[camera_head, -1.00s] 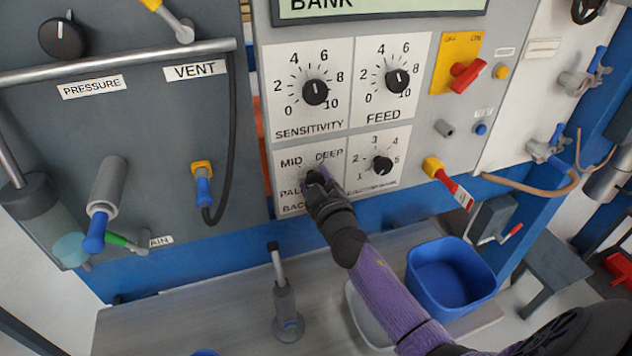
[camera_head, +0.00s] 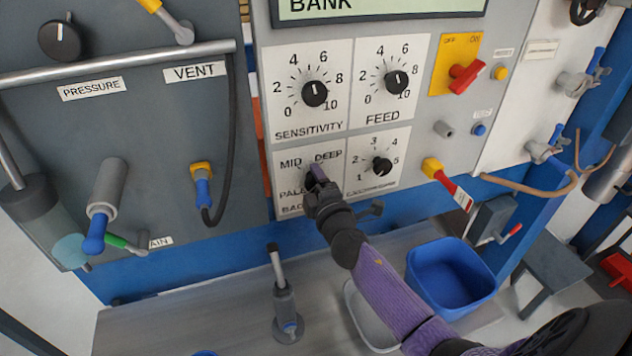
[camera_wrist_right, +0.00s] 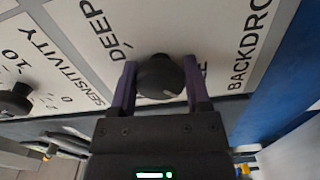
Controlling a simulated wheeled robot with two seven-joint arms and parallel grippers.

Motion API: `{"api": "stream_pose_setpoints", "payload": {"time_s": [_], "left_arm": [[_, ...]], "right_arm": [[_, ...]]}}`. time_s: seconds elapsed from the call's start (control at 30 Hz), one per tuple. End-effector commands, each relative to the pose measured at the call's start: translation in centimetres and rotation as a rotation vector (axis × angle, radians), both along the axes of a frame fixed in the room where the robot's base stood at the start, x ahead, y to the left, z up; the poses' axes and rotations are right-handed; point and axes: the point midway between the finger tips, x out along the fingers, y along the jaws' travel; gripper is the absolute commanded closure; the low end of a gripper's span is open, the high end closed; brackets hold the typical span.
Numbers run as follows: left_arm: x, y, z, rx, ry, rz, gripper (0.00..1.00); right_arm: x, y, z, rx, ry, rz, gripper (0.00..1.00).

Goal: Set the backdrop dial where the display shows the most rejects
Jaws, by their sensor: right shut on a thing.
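The backdrop dial (camera_wrist_right: 160,75) is a round black knob on a white plate marked MID, DEEP and PALE. In the right wrist view it sits between the two purple fingers of my right gripper (camera_wrist_right: 160,84), which is shut on it. A pale mark shows on the dial's lower edge, but which label it points at cannot be told. In the head view my right gripper (camera_head: 316,178) covers most of the dial and part of the PALE label. The display (camera_head: 380,7) shows only its lower strip with the word BANK; no reject reading is in view. My left gripper is not in view.
The sensitivity dial (camera_head: 315,93) is above, the feed dial (camera_head: 397,82) above right, and another small dial (camera_head: 382,166) close to the right. A red switch (camera_head: 466,75) is farther right. A blue bin (camera_head: 452,278) stands below on the grey bench (camera_head: 215,310).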

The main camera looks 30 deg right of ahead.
Motion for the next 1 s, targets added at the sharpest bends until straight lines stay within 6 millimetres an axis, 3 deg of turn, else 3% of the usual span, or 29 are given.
{"api": "stream_pose_setpoints", "payload": {"time_s": [0.67,0.7,0.83,1.0], "left_arm": [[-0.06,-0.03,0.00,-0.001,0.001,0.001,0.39],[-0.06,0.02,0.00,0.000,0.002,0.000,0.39],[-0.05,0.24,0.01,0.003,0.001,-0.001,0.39],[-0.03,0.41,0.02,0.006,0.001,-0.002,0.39]], "right_arm": [[-0.02,0.05,-0.11,-0.052,0.014,0.001,0.98],[-0.02,0.05,-0.11,-0.052,0.015,0.001,0.32],[-0.01,0.04,-0.08,-0.051,0.014,0.001,0.05],[0.00,0.03,-0.04,-0.051,0.013,0.000,0.04]]}}
